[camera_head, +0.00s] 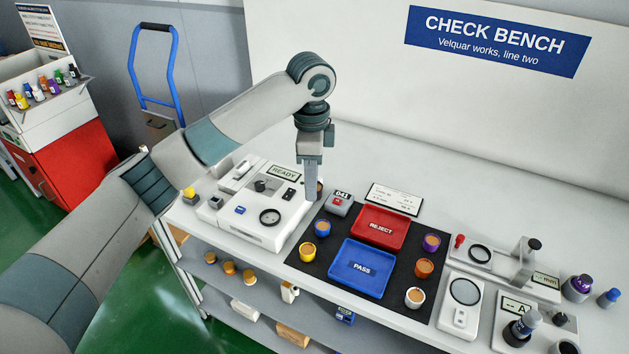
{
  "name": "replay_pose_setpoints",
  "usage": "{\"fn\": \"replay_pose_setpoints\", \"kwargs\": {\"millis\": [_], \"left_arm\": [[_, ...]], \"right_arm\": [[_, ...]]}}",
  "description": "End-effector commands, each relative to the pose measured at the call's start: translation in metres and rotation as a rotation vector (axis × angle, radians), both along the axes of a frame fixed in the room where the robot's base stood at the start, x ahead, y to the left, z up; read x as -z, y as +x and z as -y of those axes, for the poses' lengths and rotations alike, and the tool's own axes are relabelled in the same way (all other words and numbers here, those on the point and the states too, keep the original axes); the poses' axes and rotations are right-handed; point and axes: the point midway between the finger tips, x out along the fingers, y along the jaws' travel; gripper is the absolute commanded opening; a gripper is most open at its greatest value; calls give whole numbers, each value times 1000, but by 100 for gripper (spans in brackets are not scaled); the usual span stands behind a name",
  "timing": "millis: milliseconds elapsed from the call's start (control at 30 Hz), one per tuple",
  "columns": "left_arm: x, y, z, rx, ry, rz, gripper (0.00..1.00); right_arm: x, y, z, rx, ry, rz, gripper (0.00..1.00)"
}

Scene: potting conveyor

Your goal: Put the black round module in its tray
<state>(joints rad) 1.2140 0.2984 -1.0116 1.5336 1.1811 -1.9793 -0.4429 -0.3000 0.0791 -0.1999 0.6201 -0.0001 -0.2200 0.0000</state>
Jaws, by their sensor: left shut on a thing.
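My left gripper (311,190) points down at the back left corner of the dark mat and is shut. A small dark round module with a brownish top (319,187) shows at its fingertips, mostly hidden by the fingers. I take it as the black module. I cannot tell whether it touches the surface. The red REJECT tray (381,246) and the blue PASS tray (342,281) lie on the mat to the right of the gripper; both look empty. My right gripper is not in view.
Round modules stand around the trays: blue (322,228), yellow (307,251), purple (431,242), orange (424,268) and white (415,297). A tester with a READY display (284,172) stands left of the mat.

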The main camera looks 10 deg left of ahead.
Motion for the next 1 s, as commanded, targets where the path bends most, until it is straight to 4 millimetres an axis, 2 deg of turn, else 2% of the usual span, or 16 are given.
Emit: {"fn": "replay_pose_setpoints", "kwargs": {"millis": [267,467,667,1000], "left_arm": [[4,-16,-21,-222,1,2,7],[10,-44,-45,-498,2,2,7],[19,-80,-69,-792,2,1,7],[33,-152,-107,-1263,3,1,7]], "right_arm": [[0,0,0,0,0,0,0],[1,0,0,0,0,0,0],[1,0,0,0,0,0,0],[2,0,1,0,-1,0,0]]}}
